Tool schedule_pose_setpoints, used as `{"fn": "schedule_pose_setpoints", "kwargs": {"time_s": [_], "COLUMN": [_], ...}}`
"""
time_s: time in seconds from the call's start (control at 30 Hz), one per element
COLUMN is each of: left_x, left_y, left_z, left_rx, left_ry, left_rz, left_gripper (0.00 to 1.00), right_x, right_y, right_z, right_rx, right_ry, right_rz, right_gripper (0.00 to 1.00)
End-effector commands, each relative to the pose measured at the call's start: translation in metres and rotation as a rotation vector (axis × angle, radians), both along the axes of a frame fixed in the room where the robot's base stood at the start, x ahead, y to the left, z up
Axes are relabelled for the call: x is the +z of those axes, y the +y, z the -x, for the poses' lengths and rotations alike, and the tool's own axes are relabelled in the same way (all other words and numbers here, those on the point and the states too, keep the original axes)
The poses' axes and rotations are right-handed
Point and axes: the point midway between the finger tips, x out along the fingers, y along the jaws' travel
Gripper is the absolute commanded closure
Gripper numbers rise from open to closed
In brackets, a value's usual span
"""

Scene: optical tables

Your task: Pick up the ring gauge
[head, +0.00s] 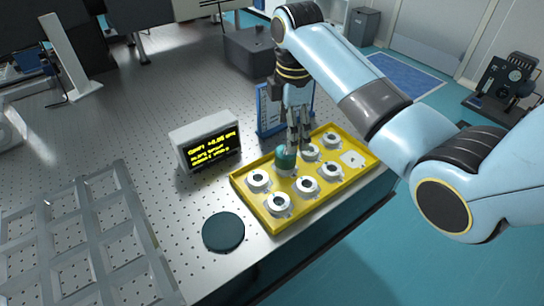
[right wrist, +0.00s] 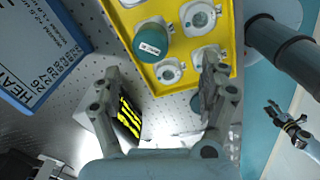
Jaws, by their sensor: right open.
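A yellow tray (head: 246,202) holds several white ring-shaped pieces with dark or metallic centres, such as one at its near end (head: 278,205). A teal cylinder with a white label (right wrist: 151,42) stands among them; it also shows in the head view (head: 285,160). I cannot tell which piece is the ring gauge. My right gripper (head: 298,142) is open and empty, pointing down above the tray beside the cylinder. In the right wrist view its fingers (right wrist: 155,92) are spread apart, below the cylinder in the picture. My left gripper (right wrist: 285,124) shows small at the right of that view.
A display box with yellow text (head: 206,143) stands left of the tray. A blue-framed panel (head: 268,112) stands behind it. A dark round pad (head: 223,232) and a grey rack (head: 78,240) lie on the perforated table. The tray sits close to the table's edge.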

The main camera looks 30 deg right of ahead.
Motion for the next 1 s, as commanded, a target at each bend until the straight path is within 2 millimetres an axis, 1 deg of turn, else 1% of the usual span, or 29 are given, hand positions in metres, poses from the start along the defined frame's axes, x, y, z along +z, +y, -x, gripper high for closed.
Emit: {"fn": "schedule_pose_setpoints", "kwargs": {"time_s": [0.03, 0.07, 0.1, 0.17, 0.4, 0.63, 0.77, 0.9, 1.0], "left_x": [-0.001, -0.001, -0.001, -0.001, -0.003, -0.002, 0.000, -0.002, -0.002], "left_y": [0.000, 0.000, 0.000, 0.001, 0.001, 0.001, 0.001, 0.001, 0.001], "left_z": [0.000, 0.000, 0.000, -0.001, 0.000, 0.000, 0.000, 0.000, 0.000], "left_rx": [0.000, 0.000, 0.000, 0.000, 0.000, 0.000, 0.000, 0.000, 0.000], "left_ry": [0.000, 0.000, -0.001, -0.001, 0.000, 0.000, 0.000, 0.001, 0.001], "left_rz": [0.000, 0.000, -0.001, -0.001, -0.001, -0.001, -0.001, -0.001, -0.001], "left_gripper": [0.60, 0.60, 0.60, 0.60, 0.60, 0.60, 0.60, 0.60, 0.60], "right_x": [0.011, 0.015, 0.018, 0.017, -0.021, -0.041, -0.061, -0.080, -0.085], "right_y": [-0.001, -0.001, -0.001, -0.001, -0.001, -0.004, -0.010, -0.010, -0.010], "right_z": [-0.009, -0.013, -0.015, -0.017, -0.017, -0.015, -0.012, -0.012, -0.012], "right_rx": [0.049, 0.077, 0.104, 0.127, 0.135, 0.134, 0.132, 0.133, 0.133], "right_ry": [0.007, 0.014, 0.021, 0.026, 0.028, 0.028, 0.029, 0.027, 0.026], "right_rz": [-0.003, -0.005, -0.007, -0.010, -0.011, -0.010, -0.009, -0.010, -0.010], "right_gripper": [0.22, 0.22, 0.22, 0.22, 0.22, 0.22, 0.22, 0.22, 0.22]}}
